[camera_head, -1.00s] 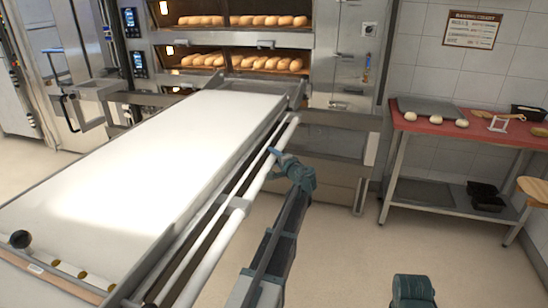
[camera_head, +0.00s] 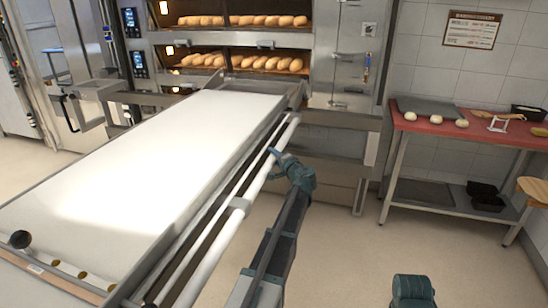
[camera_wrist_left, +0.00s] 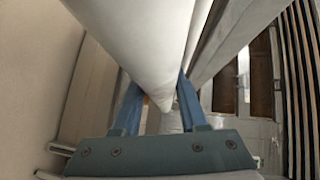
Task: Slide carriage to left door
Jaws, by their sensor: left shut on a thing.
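The carriage is a long loader with a white flat top (camera_head: 150,150) and a white round rail (camera_head: 240,203) along its right side. Its far end stands before the middle oven, where loaves (camera_head: 265,63) lie on two lit decks. My left gripper (camera_head: 275,154) is shut on the rail near its far part. In the left wrist view the two blue fingers (camera_wrist_left: 158,95) lie either side of the white rail (camera_wrist_left: 145,50); the fingertips are partly hidden behind it. A tall metal door (camera_head: 58,60) stands at the far left. My right gripper is out of view.
A red-topped table (camera_head: 460,128) with dough balls, a grey tray and a shelf below stands at the right by the tiled wall. A metal bracket (camera_head: 95,95) juts out left of the carriage's far end. Floor (camera_head: 360,250) is clear between carriage and table.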

